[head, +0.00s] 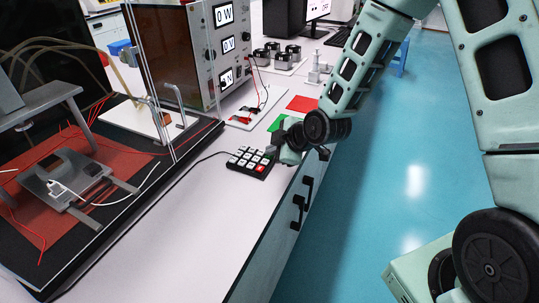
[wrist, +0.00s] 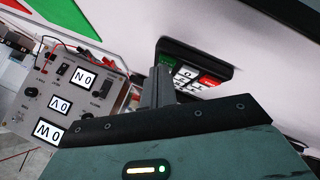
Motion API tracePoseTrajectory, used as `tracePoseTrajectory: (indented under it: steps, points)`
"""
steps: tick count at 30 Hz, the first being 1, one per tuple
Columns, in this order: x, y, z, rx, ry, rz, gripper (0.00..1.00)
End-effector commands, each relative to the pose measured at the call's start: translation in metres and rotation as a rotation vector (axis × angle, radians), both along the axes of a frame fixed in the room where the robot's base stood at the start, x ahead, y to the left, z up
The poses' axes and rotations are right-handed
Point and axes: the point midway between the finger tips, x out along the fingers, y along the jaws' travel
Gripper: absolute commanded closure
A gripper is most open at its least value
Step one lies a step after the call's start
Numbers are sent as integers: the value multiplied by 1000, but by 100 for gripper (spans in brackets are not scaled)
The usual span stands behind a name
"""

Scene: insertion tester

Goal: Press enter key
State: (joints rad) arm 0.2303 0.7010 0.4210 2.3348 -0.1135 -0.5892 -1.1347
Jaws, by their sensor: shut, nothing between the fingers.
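A small black keypad (head: 240,166) with white keys lies on the white bench top near its front edge. A red key (head: 261,169) shows at its near right corner. In the wrist view the keypad (wrist: 218,71) shows a green key (wrist: 167,60), white keys and the red key (wrist: 209,80); the lettering is too small to read, so I cannot tell which is enter. My gripper (head: 274,150) is shut and empty at the keypad's right side in the head view. In the wrist view its fingertips (wrist: 161,42) overlap the keypad's edge by the green key; contact cannot be told.
A grey power supply (head: 220,45) with displays stands behind the keypad. Green (head: 277,122) and red (head: 301,103) mats lie beyond it. A cable runs left from the keypad to the glass-fronted tester (head: 110,190). Bare bench top (head: 190,220) lies in front. Drawer handles jut from the bench front.

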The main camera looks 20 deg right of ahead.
Motion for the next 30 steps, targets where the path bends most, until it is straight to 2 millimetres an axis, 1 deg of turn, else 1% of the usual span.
tracePoseTrajectory:
  steps: [10,22,26,30]
  points:
    - [0,0,15,-1,0,2,100]
    - [0,0,17,-1,0,1,100]
    - [0,0,26,0,-1,1,100]
    - [0,0,40,-1,0,1,100]
